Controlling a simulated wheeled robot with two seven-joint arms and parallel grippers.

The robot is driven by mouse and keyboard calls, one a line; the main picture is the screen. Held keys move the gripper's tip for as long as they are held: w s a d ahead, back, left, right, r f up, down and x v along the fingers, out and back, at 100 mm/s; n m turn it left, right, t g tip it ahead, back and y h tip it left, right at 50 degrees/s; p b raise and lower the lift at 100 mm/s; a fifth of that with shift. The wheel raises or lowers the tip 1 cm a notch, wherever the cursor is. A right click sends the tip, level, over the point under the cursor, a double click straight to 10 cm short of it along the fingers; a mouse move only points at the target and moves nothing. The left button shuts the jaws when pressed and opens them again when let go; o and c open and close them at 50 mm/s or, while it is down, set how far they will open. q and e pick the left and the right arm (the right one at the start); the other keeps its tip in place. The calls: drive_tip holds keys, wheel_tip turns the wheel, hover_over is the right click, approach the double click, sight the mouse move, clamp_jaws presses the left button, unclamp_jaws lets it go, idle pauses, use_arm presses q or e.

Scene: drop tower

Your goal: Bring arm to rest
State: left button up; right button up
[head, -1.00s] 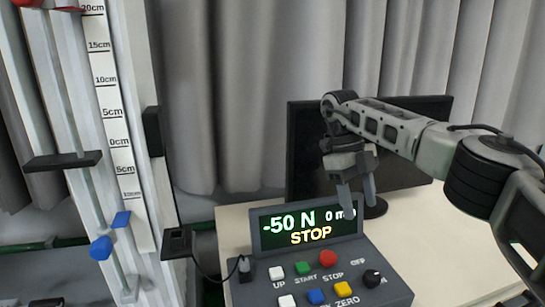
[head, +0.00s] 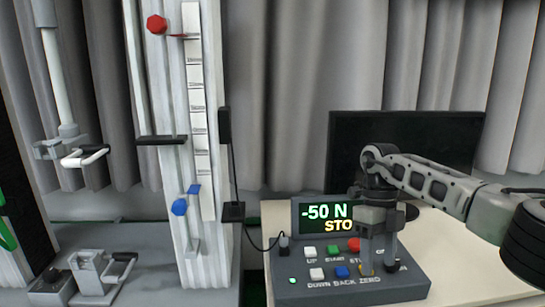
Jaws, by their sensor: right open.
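My right arm comes in from the right, and its gripper (head: 377,264) points down in front of the control box (head: 350,292). The gripper is open and empty, with its fingers over the right part of the button panel. Whether a fingertip touches a button or knob cannot be told. The box's display (head: 326,216) reads "-50 N" and part of "STOP"; the gripper hides the rest. My left gripper is not in view.
The drop tower (head: 207,150) with its scale stands left of the box, with a red knob (head: 157,24) and a blue knob (head: 180,207). A black monitor (head: 440,135) stands behind my arm. A cable runs from tower to box.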

drive_tip(key=s+a+f+g+y, duration=0.1)
drive_tip(key=s+a+f+y, duration=0.25)
drive_tip(key=a, duration=0.45)
drive_tip(key=s+a+f+y, duration=0.3)
drive_tip(key=s+a, duration=0.1)
drive_tip(key=a, duration=0.4)
drive_tip(key=s+a+f+g+y, duration=0.1)
drive_tip(key=s+a+f+y, duration=0.25)
drive_tip(key=a, duration=0.45)
drive_tip(key=s+a+r+m+t+y, duration=0.3)
drive_tip(key=a+r+m+t+y, duration=0.35)
drive_tip(key=m+y, duration=0.3)
drive_tip(key=w+d+f+m+t+h, duration=0.1)
drive_tip(key=d+f+m+t+h, duration=0.2)
drive_tip(key=d+m+t+h, duration=0.45)
drive_tip(key=d+f+m+t+h, duration=0.3)
drive_tip(key=m+t, duration=0.5)
drive_tip(key=m, duration=0.7)
drive_tip(key=s+d+f+m+g+h, duration=0.5)
drive_tip(key=s+d+f+m, duration=0.3)
drive_tip(key=d, duration=0.5)
drive_tip(key=s+f, duration=0.2)
drive_tip(key=s, duration=0.1)
drive_tip(key=shift+s+f+h, duration=0.2)
drive_tip(key=shift+h, duration=0.1)
drive_tip(key=shift+a, duration=0.1)
